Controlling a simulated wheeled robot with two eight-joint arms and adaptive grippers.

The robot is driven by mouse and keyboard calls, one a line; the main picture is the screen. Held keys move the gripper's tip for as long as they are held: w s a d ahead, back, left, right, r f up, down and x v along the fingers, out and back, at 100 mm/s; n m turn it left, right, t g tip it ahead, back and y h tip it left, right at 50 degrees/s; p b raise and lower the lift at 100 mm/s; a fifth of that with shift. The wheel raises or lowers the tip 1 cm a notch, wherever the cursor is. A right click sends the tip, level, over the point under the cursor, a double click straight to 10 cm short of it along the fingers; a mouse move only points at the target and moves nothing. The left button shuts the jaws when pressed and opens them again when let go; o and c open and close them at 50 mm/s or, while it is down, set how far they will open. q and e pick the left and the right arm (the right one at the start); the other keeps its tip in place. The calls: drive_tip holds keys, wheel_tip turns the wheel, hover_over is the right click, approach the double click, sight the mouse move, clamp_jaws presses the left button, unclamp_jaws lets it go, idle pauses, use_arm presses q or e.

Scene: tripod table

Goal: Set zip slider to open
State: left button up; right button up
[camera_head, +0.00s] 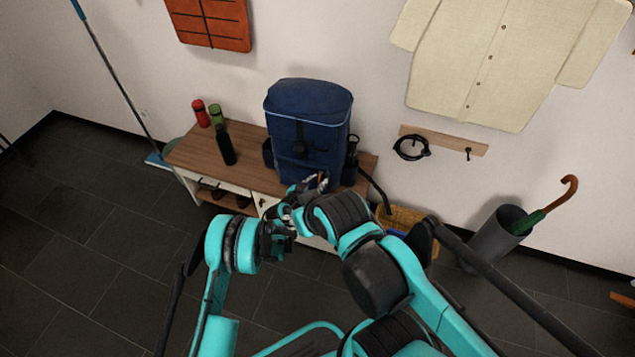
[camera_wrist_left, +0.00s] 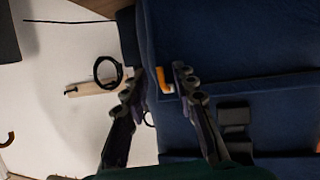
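The blue backpack (camera_head: 307,107) stands upright on a wooden bench, and its blue fabric (camera_wrist_left: 225,45) fills the right side of the wrist view. An orange zip slider pull (camera_wrist_left: 164,80) shows at the edge of the bag in the wrist view. My left gripper (camera_head: 312,184) is at the lower front of the backpack. In the wrist view its two fingers (camera_wrist_left: 162,76) are apart, with the orange pull between their tips, closer to the right finger. I cannot tell whether that finger touches it. I cannot make out my right gripper in either view.
The bench top (camera_head: 190,153) holds a red bottle (camera_head: 201,113), a green bottle (camera_head: 217,114) and a dark bottle (camera_head: 226,145) left of the backpack. Another dark bottle (camera_head: 351,162) stands at its right. A yellow basket (camera_head: 405,216) and an umbrella bin (camera_head: 495,238) stand on the right.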

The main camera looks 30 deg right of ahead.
use_arm(q)
drive_tip(key=v, duration=0.7)
drive_tip(key=shift+a, duration=0.2)
drive_tip(key=shift+s+r, duration=0.1)
